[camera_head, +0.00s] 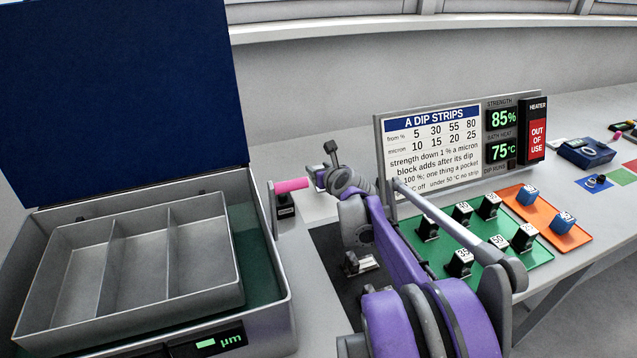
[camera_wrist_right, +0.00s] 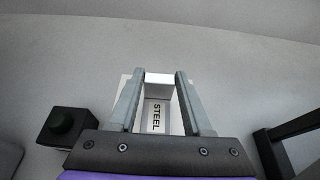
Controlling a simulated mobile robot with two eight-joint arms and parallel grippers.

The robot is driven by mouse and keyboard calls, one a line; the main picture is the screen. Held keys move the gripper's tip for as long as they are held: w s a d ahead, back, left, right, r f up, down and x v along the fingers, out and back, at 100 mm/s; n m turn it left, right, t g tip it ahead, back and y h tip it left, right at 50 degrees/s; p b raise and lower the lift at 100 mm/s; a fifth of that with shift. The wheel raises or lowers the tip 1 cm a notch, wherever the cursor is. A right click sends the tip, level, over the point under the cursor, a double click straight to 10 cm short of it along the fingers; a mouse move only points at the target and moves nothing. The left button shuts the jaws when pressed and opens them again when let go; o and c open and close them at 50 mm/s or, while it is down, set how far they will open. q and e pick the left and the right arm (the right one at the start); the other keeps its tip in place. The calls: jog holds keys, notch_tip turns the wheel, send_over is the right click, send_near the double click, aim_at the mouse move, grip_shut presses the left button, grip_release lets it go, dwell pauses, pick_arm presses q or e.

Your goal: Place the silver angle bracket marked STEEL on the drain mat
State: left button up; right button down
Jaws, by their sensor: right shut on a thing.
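The silver angle bracket (camera_wrist_right: 157,116) marked STEEL sits between the two grey fingers of my right gripper (camera_wrist_right: 160,78) in the right wrist view. The gripper is shut on it, and the lettering reads sideways. In the head view my purple right arm reaches away over the bench, its wrist left of the sign; the fingers and bracket are too small or hidden to make out there. No mat is labelled as the drain mat, so I cannot tell which surface it is. My left gripper is not in view.
An open grey case (camera_head: 280,270) with a compartment tray (camera_head: 240,285) stands left. A pink-handled lever (camera_head: 291,185) is beside it. The dip-strips sign (camera_head: 432,150) stands behind a green mat (camera_head: 432,246) with black numbered blocks. An orange mat (camera_head: 541,221) holds blue blocks.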

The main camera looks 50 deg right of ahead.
jog(key=shift+f+b, duration=0.35)
jog(key=shift+f, duration=1.65)
jog(key=shift+f, duration=0.1)
jog(key=shift+c, duration=1.7)
grip_release()
jog(key=shift+s+a+r, duration=0.15)
jog(key=shift+s+r, duration=0.05)
jog(key=shift+r, duration=0.1)
jog(key=p+v, duration=0.2)
jog(key=v, duration=0.9)
jog(key=shift+s+a, duration=0.1)
jog(key=shift+a, duration=0.05)
